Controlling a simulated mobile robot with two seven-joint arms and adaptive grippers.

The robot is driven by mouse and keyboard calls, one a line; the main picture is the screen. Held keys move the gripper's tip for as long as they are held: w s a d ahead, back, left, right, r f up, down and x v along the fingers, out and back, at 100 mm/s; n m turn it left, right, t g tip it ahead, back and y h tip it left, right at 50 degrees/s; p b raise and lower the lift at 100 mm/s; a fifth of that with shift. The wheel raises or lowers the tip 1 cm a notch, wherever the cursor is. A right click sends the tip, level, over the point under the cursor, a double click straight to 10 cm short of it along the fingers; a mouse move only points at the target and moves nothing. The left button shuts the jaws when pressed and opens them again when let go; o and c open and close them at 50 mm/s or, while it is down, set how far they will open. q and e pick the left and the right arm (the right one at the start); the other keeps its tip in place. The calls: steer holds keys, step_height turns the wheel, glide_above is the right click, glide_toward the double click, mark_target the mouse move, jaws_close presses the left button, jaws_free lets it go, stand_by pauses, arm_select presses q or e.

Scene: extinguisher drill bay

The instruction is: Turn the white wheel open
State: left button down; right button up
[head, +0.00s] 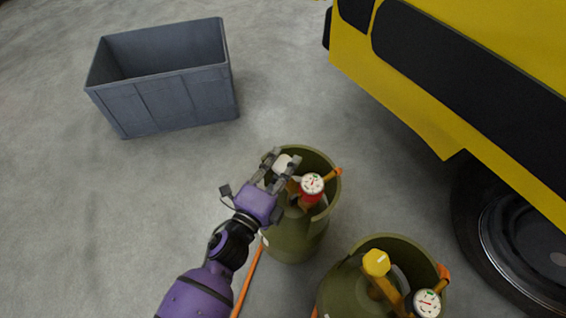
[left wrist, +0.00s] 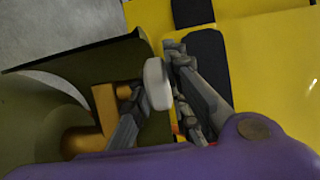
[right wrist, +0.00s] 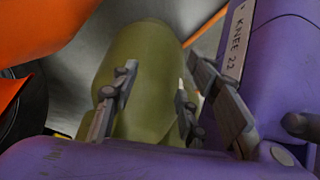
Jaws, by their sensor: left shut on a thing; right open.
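The white wheel (head: 283,162) sits on top of the farther olive-green cylinder (head: 294,236), inside its raised collar. My left gripper (head: 285,166) comes in from the lower left and is shut on the white wheel. In the left wrist view the wheel (left wrist: 157,84) shows edge-on between the fingers, in front of a brass-coloured valve body (left wrist: 103,108). A round gauge (head: 312,184) stands just right of the wheel. My right gripper (right wrist: 148,102) is open in the right wrist view, with a green cylinder (right wrist: 145,65) beyond its fingers. It is not in the head view.
A second green cylinder (head: 343,290) with a yellow wheel (head: 376,262) and a gauge (head: 427,302) stands at the lower right. A grey crate (head: 180,104) is at the upper left. A yellow vehicle (head: 430,110) with a black tyre (head: 478,218) bounds the right. Floor on the left is clear.

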arm_select(q)
steer(key=c, duration=2)
jaws_free()
steer(key=shift+a, duration=0.1)
steer(key=v, duration=1.2)
steer(key=shift+o, duration=0.4)
